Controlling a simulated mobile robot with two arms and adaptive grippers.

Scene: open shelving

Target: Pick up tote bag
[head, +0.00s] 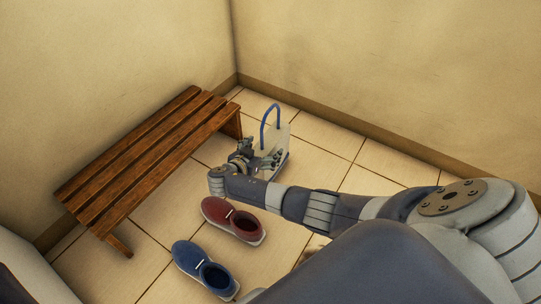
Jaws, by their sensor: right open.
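The tote bag (274,138) stands upright on the tiled floor near the right end of the bench. It has a pale body, a darker base and a blue loop handle rising from its top. My right gripper (262,157) is open in front of the bag, at its near side. The gripper and wrist hide part of the bag's lower front. I cannot tell whether the fingers touch the bag. The handle is clear of the fingers. My left gripper is not in view.
A slatted wooden bench (150,160) stands along the left wall. A red shoe (222,214) and a blue shoe (197,265) lie on the floor below my right forearm. Walls meet in a corner behind the bag. Bare tiles (330,140) lie to the right of the bag.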

